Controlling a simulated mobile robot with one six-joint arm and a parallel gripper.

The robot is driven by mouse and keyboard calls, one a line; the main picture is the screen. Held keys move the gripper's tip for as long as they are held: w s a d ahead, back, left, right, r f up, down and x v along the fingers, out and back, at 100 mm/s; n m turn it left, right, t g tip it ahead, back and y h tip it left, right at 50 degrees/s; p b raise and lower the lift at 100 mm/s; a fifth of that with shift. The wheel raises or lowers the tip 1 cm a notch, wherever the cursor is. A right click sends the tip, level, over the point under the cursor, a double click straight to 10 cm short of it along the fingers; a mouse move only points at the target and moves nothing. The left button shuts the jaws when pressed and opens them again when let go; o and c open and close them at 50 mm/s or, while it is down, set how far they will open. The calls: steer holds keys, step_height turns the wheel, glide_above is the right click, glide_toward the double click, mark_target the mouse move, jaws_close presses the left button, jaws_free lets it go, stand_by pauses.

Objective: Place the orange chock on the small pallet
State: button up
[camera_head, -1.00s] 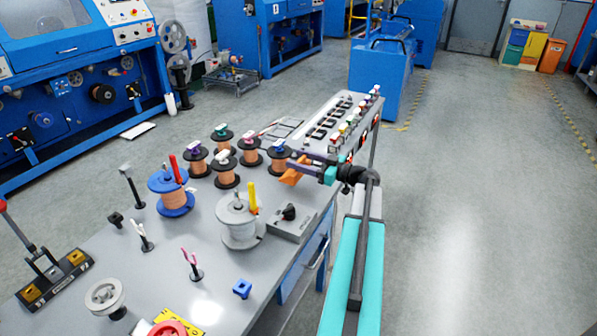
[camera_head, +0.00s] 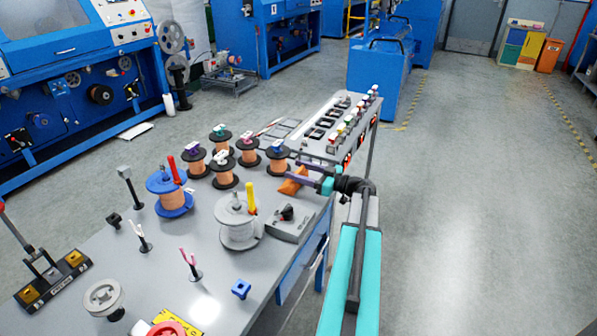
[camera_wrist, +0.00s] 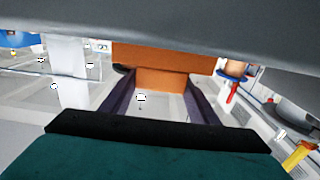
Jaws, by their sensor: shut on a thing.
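The orange chock (camera_head: 291,182) is held in my gripper (camera_head: 300,174) at the right edge of the grey bench, just behind the grey box with the black knob. It appears tilted in the head view. In the wrist view the orange chock (camera_wrist: 165,65) sits between the far ends of the two dark purple fingers of my gripper (camera_wrist: 158,95), which are shut on it. I cannot tell whether the chock touches the bench. I cannot make out the small pallet for certain in either view.
The grey box (camera_head: 289,225) stands close in front of the chock. Several copper-wire spools (camera_head: 249,154) stand to its left, with a larger grey-white spool (camera_head: 237,230) nearer. A rack with coloured knobs (camera_head: 342,130) lies behind. Open floor lies right of the bench.

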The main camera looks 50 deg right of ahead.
steer(key=shift+f, duration=0.1)
steer(key=o, duration=1.2)
steer(key=shift+s, duration=0.1)
steer(key=v, duration=1.2)
steer(key=shift+b, duration=0.4)
steer(key=shift+o, duration=0.6)
